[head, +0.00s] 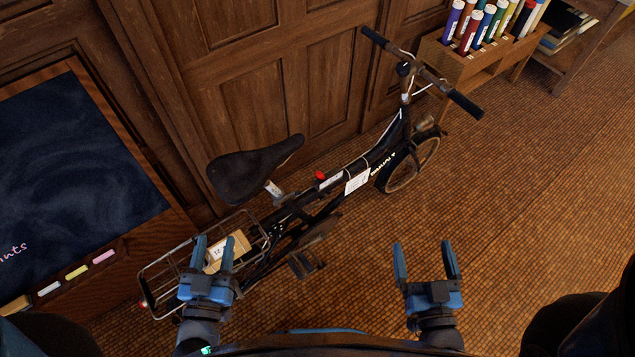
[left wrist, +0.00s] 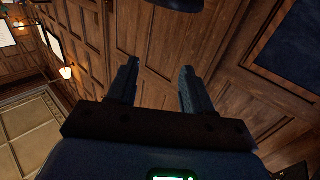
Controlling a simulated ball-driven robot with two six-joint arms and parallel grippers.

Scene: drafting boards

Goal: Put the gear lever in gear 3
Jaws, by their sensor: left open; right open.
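A dark bicycle (head: 310,208) stands by the panelled wall in the head view. A small red knob (head: 320,175), which looks like the gear lever's top, sits on its frame ahead of the saddle. A white label (head: 357,181) is on the frame to the right of it. The lever's gear position is too small to read. My left gripper (head: 213,242) is open and empty, seen over the rear rack, below and left of the knob. The left wrist view shows its open fingers (left wrist: 159,68). My right gripper (head: 423,246) is open and empty, below and right of the knob.
The saddle (head: 250,172) is left of the knob and the handlebar (head: 422,72) is up right. A carton (head: 229,250) lies in the rear rack (head: 165,268). A chalkboard (head: 75,165) stands at left. Tubes fill a wooden rack (head: 480,68) at upper right. Floor at right is clear.

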